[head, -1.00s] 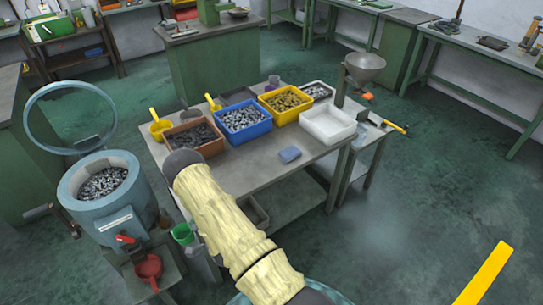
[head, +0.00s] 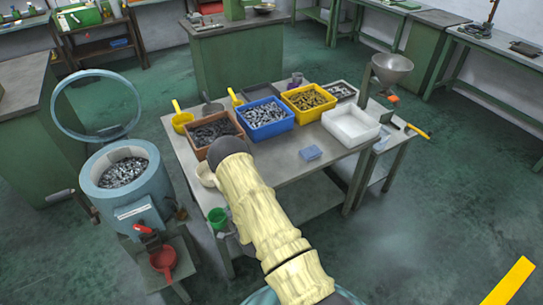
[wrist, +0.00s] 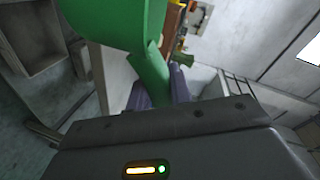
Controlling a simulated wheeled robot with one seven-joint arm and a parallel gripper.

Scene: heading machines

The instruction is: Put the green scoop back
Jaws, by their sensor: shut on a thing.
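The green scoop (head: 217,217) shows in the head view beside the front left corner of the table, between the table and the blue round machine. In the wrist view the green scoop (wrist: 153,70) is large and close, its bowl at the top and its handle running down between the fingers. My gripper (wrist: 160,90) is shut on the handle. In the head view my arm hides most of the gripper.
The work table (head: 290,170) carries a brown bin (head: 212,142), blue bin (head: 266,126), yellow bin (head: 308,112) and white bin (head: 350,135). A yellow scoop (head: 181,121) stands at its left end. The blue machine (head: 125,195) with a red scoop (head: 163,259) stands left.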

